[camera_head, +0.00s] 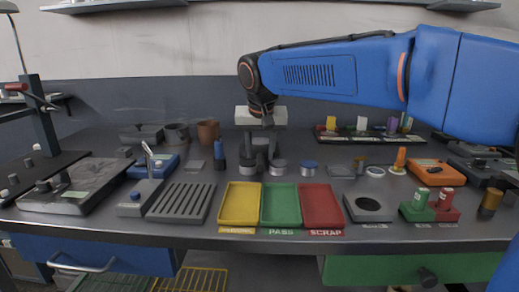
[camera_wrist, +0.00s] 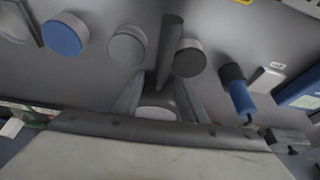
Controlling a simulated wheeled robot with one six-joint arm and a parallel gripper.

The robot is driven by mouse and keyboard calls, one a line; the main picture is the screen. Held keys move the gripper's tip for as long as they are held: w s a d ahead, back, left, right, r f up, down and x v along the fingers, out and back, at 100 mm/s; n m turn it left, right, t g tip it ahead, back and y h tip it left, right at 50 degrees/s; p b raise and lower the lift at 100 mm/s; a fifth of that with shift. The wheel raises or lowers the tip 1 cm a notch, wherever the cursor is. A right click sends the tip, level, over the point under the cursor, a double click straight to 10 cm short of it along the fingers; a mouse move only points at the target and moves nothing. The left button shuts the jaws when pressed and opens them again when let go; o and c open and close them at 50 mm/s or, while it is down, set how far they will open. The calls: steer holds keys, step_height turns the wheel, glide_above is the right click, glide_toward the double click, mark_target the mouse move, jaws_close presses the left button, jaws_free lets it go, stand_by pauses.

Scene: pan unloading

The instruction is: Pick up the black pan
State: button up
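The black pan (camera_wrist: 170,48) shows in the wrist view as a dark handle running up the picture, with a pale round part (camera_wrist: 157,113) at its lower end.
Two grey-topped cans (camera_head: 248,166) (camera_head: 279,167) stand close on either side, with a blue-topped can (camera_head: 309,168) to the right. A blue-handled tool (camera_head: 219,157) stands left. Yellow (camera_head: 239,204), green (camera_head: 280,205) and red (camera_head: 321,206) trays lie in front.

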steer(key=c, duration=1)
steer(key=shift+r, duration=0.15)
